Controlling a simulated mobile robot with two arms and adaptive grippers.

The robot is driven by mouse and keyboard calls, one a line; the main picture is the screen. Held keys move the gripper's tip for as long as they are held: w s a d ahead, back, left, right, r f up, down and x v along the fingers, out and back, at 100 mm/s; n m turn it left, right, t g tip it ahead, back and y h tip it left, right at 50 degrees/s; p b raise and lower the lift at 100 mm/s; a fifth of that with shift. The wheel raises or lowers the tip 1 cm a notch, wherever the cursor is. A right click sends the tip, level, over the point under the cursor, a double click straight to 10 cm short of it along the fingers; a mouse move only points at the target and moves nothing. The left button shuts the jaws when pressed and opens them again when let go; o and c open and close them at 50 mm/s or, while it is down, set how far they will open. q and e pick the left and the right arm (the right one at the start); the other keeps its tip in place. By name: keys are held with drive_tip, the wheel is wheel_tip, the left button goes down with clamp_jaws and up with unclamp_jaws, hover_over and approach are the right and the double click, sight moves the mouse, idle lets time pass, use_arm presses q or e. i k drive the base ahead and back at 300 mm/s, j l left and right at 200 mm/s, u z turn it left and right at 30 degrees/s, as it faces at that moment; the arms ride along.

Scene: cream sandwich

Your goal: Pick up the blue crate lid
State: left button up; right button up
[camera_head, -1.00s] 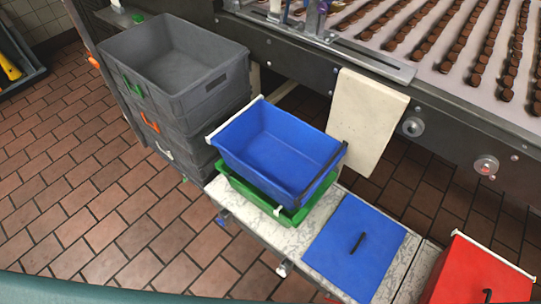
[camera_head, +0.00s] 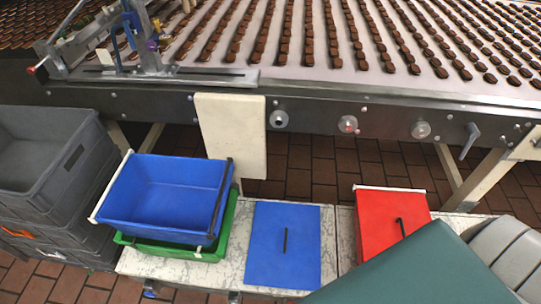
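The blue crate lid (camera_head: 262,246) lies flat on the marble bench, with a dark bar handle standing across its middle. It sits between the blue crate (camera_head: 165,192) on the left and a red lid or box (camera_head: 377,222) with a dark handle on the right. The blue crate is open and empty, and rests on a green crate (camera_head: 232,218). Neither of my grippers shows in the head view.
Grey stacked crates (camera_head: 50,165) stand at the far left. Behind the marble bench (camera_head: 345,228) runs a conveyor (camera_head: 330,45) with rows of chocolate pieces. A cream cloth or board (camera_head: 231,135) hangs from its edge. A teal surface covers the lower right.

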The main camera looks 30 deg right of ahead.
sight(284, 251)
drive_tip(key=z, duration=1.1)
